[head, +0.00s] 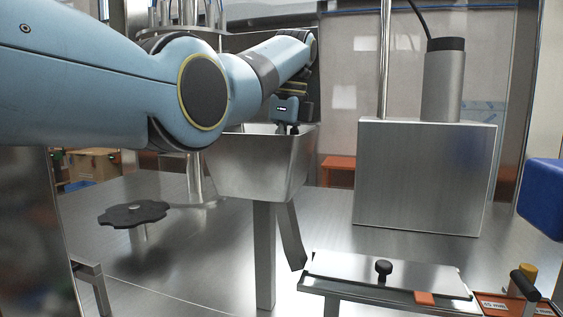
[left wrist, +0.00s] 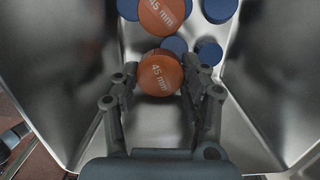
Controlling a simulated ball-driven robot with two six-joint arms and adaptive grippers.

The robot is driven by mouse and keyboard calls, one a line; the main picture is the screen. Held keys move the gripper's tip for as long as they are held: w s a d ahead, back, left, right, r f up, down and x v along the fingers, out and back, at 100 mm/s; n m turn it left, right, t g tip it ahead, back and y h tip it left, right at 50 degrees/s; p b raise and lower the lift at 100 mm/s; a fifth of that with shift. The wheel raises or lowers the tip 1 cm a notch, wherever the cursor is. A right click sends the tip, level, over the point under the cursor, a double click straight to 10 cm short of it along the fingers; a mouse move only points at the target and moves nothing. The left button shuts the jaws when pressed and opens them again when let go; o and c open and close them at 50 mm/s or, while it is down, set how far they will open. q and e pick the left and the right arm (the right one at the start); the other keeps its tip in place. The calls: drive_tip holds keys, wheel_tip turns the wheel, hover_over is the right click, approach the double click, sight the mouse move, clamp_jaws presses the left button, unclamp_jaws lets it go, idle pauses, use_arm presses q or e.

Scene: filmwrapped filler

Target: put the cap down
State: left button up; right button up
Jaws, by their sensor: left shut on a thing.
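My left gripper (head: 287,127) reaches down into the mouth of a steel hopper (head: 258,168) in the head view; its fingertips are partly hidden by the rim. In the left wrist view the left gripper (left wrist: 160,85) is shut on an orange cap (left wrist: 160,74) marked "45 mm", with a finger on either side of it. A second orange 45 mm cap (left wrist: 161,14) and several blue caps (left wrist: 209,51) lie beyond it inside the hopper. I cannot tell whether the held cap touches the others. My right gripper is not in view.
A steel box (head: 425,180) with a cylinder (head: 443,88) on top stands right of the hopper. A flat steel plate with a black knob (head: 383,268) lies at the front right. A black lobed handwheel (head: 133,214) is at left. A blue block (head: 543,198) is at the right edge.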

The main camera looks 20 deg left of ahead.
use_arm(q)
drive_tip(key=shift+d+f, duration=0.1)
drive_tip(key=shift+f, duration=0.5)
drive_tip(key=o, duration=0.7)
drive_tip(key=shift+r, duration=0.1)
drive_tip(key=r, duration=0.4)
drive_tip(key=d+r, duration=0.1)
drive_tip(key=r, duration=0.8)
drive_tip(key=shift+d, duration=0.25)
